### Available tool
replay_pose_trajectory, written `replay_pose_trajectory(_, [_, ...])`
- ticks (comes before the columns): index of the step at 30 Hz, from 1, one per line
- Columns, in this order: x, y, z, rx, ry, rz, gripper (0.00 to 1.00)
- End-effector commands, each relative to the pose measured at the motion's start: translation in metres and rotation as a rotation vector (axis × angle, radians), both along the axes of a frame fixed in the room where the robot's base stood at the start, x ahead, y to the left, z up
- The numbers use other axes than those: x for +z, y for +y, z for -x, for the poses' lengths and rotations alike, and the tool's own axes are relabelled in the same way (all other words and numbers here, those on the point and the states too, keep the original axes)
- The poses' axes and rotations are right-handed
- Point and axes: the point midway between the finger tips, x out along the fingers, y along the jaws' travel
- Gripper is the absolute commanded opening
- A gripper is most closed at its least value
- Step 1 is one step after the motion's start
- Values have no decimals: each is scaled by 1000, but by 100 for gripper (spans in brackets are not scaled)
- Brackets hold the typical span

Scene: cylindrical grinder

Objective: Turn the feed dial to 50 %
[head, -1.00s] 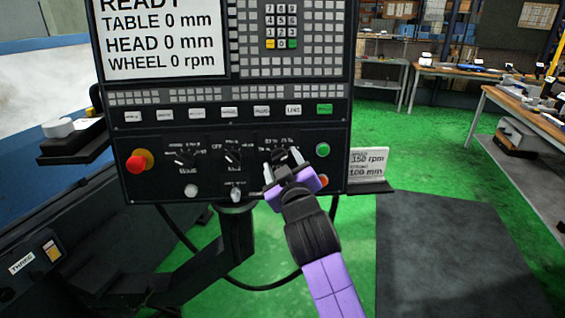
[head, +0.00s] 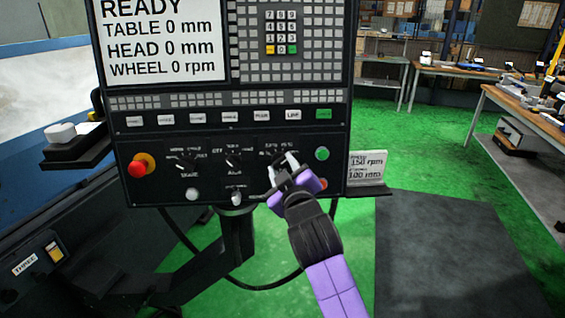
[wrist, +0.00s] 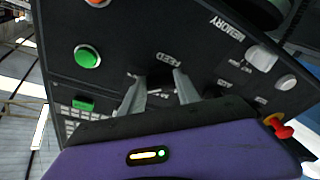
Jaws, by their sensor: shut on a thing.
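The feed dial (wrist: 158,84) is on the lower right of the black control panel (head: 215,190), under the FEED lettering in the wrist view. My gripper (head: 281,163) reaches the panel from the lower right and hides most of the dial in the head view. In the wrist view the two grey fingers of my gripper (wrist: 158,92) stand on either side of the dial, shut on it. The pointer of the dial is hidden and its scale is too small to read.
Two other dials, a mode dial (head: 233,161) and one further left (head: 187,163), sit left of the feed dial. A red stop knob (head: 138,167) is at the far left. A green button (head: 322,154) is close to the right of my gripper. The screen (head: 160,40) reads READY.

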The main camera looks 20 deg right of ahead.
Motion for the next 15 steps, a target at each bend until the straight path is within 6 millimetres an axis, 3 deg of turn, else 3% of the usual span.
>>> replay_pose_trajectory(15, [8, -3, 0, 84, 113, 447, 0])
